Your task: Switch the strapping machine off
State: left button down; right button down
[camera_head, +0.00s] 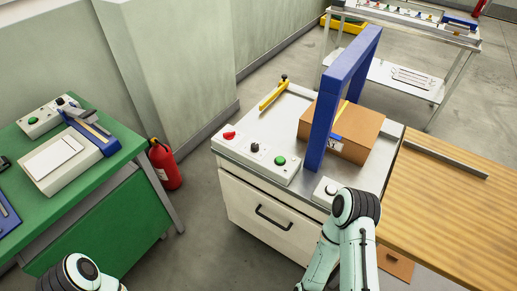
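The strapping machine (262,205) is a pale cabinet with a steel top and a tall blue arch (318,135) over it. A control panel on its front left edge carries a red control (229,133), a black knob (254,147) and a green button (280,160). A separate small box with a pale round button (330,190) sits right of the panel, close to my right arm. A cardboard box (355,130) stands under and behind the arch. Only links of my two arms show at the bottom edge; neither gripper is visible.
A wooden table (445,215) adjoins the machine at right. A green bench (100,175) with devices stands at left, and a red fire extinguisher (164,163) stands on the floor between. A yellow bar (272,97) lies at the machine's back left. Floor left of the cabinet is clear.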

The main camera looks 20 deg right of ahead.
aim_at(228, 135)
jog(key=i+j, duration=0.4)
jog(key=j, duration=0.15)
jog(key=i+j, duration=0.45)
